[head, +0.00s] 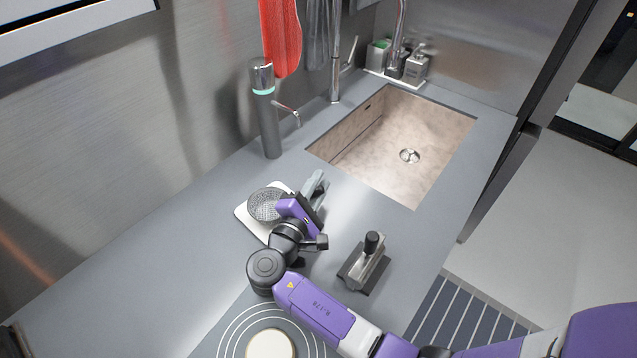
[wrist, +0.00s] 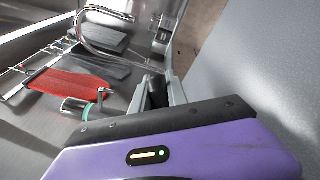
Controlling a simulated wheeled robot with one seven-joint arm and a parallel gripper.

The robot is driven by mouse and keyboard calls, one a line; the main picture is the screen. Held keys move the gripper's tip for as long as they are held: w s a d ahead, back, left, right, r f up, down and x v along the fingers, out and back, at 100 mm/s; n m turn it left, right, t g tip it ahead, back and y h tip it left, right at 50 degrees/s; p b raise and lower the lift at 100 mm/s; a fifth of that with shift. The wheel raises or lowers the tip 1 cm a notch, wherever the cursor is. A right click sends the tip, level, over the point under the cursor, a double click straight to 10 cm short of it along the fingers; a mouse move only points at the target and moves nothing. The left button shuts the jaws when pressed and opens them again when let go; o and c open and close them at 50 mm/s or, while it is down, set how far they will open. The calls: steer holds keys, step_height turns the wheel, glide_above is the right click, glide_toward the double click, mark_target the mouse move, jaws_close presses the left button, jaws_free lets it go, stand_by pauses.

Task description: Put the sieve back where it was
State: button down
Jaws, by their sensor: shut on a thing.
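The sieve (head: 267,204), a round grey mesh bowl, is over a small white board (head: 246,222) on the counter, left of my gripper. I cannot tell whether it touches the board. My gripper (head: 314,187) is shut on the sieve, at its handle side; my purple wrist hides much of the handle in the head view. In the wrist view, a dark piece shows between the fingers of my gripper (wrist: 157,95), and the mesh bowl is out of sight.
A sink (head: 400,140) lies beyond, to the right. A grey cylinder dispenser (head: 267,115) stands behind the board. A black-knobbed metal tool (head: 367,262) stands right of my arm. The left counter is clear.

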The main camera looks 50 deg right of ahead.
steer(key=shift+f, duration=0.15)
steer(key=c, duration=1.3)
jaws_free()
steer(key=shift+r, duration=0.25)
steer(key=p+v, duration=0.1)
steer(key=v, duration=1.1)
